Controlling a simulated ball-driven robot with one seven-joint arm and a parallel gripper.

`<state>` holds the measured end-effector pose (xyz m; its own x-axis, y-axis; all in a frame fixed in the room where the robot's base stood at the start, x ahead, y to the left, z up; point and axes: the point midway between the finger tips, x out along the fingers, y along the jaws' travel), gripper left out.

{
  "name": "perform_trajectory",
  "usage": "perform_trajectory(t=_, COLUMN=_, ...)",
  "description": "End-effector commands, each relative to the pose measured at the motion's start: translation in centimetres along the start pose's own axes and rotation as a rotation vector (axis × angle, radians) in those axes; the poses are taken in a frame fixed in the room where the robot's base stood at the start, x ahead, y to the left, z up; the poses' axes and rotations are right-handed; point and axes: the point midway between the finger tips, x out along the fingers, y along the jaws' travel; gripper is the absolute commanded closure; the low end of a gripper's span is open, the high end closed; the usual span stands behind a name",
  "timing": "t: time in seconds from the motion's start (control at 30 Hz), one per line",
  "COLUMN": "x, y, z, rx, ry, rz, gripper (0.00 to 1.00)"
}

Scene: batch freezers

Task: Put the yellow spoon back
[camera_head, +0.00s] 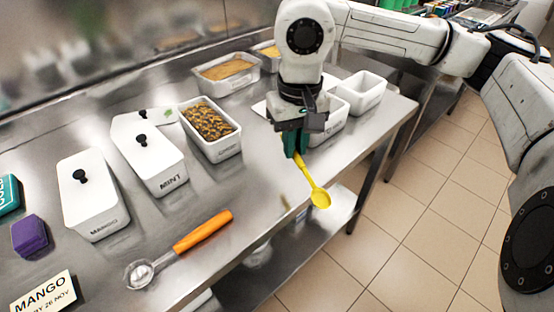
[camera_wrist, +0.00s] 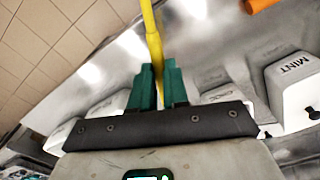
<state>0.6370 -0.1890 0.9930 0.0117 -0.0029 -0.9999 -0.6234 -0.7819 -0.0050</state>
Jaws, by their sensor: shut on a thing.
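The yellow spoon (camera_head: 319,194) is held in my gripper (camera_head: 297,154) above the steel counter's front edge. Its rounded bowl hangs down and to the right, over the edge. In the wrist view the yellow handle (camera_wrist: 152,40) runs up from between the green fingertips (camera_wrist: 158,84), which are shut on it. The bowl is out of frame there. The upper end of the handle is hidden by the fingers.
On the counter (camera_head: 270,190) stand a lidded MINT tub (camera_head: 160,170), a lidded MANGO tub (camera_head: 95,205), an open tub with brown topping (camera_head: 210,121), and empty white tubs (camera_head: 362,91). A scoop with orange handle (camera_head: 203,230) lies in front. A purple block (camera_head: 30,237) sits left.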

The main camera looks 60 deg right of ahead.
Motion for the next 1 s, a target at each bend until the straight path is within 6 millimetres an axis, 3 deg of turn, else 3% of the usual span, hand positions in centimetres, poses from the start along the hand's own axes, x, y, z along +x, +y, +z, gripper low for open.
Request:
perform_trajectory(t=0.1, x=2.0, y=-0.7, z=-1.9, rx=0.002, ry=-0.005, rz=-0.002, gripper=1.00)
perform_trajectory(t=0.33, x=4.9, y=-1.4, z=-4.3, rx=0.001, ry=-0.002, rz=-0.001, gripper=1.00)
perform_trajectory(t=0.57, x=6.1, y=-1.6, z=-5.1, rx=-0.001, ry=-0.002, rz=-0.001, gripper=1.00)
perform_trajectory(t=0.8, x=9.2, y=-1.6, z=-5.3, rx=0.001, ry=-0.002, rz=-0.001, gripper=1.00)
perform_trajectory(t=1.0, x=9.4, y=-1.6, z=-5.4, rx=0.000, ry=0.000, rz=0.001, gripper=1.00)
